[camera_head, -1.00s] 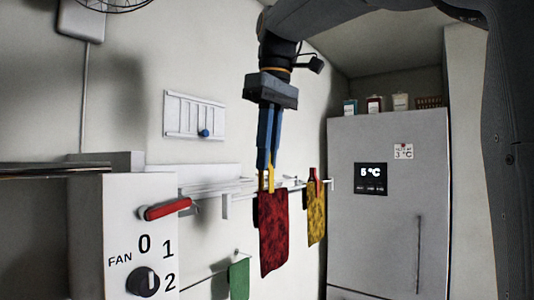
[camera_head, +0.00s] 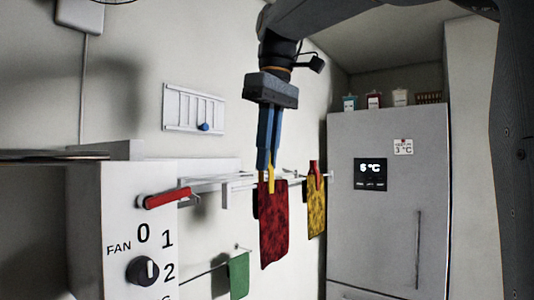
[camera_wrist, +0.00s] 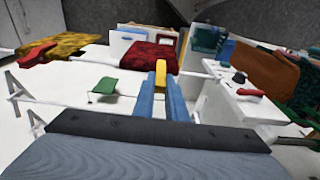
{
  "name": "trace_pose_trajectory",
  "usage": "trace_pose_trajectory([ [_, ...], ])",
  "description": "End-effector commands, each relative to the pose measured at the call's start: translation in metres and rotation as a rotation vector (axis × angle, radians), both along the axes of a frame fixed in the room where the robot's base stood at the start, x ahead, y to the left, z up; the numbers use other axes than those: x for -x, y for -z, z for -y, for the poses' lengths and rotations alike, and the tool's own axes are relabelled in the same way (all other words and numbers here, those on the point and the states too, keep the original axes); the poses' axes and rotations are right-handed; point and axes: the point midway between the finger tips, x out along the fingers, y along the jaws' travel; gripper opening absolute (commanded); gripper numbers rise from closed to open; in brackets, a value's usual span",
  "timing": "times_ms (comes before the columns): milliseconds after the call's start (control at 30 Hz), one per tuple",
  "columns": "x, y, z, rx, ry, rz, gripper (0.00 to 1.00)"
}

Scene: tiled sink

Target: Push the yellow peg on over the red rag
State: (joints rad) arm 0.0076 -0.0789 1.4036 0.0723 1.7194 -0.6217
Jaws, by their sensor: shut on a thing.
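The red rag (camera_head: 273,222) hangs over a thin white rail, left of a yellow patterned rag (camera_head: 316,207). My gripper (camera_head: 268,165) points down at the rail and is shut on the yellow peg (camera_head: 271,181). The peg's lower end overlaps the top edge of the red rag in the head view; whether it straddles the cloth or is in front of it, I cannot tell. In the wrist view the peg (camera_wrist: 160,73) sits between the fingertips (camera_wrist: 162,90), beside the right part of the red rag (camera_wrist: 140,57).
A red peg (camera_head: 315,168) sits on the yellow patterned rag. A green rag (camera_head: 239,275) hangs on a lower rail. A white unit with a red lever (camera_head: 168,198) and fan knob (camera_head: 142,271) stands at left, a fridge (camera_head: 400,230) at right.

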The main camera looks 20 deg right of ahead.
Motion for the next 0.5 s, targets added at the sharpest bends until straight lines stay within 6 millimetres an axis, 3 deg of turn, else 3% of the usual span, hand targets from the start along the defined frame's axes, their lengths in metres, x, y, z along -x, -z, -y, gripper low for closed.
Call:
trace_pose_trajectory([
  [500, -0.0001, 0.0098, 0.0000, 0.000, 0.000, 0.000, 0.00],
])
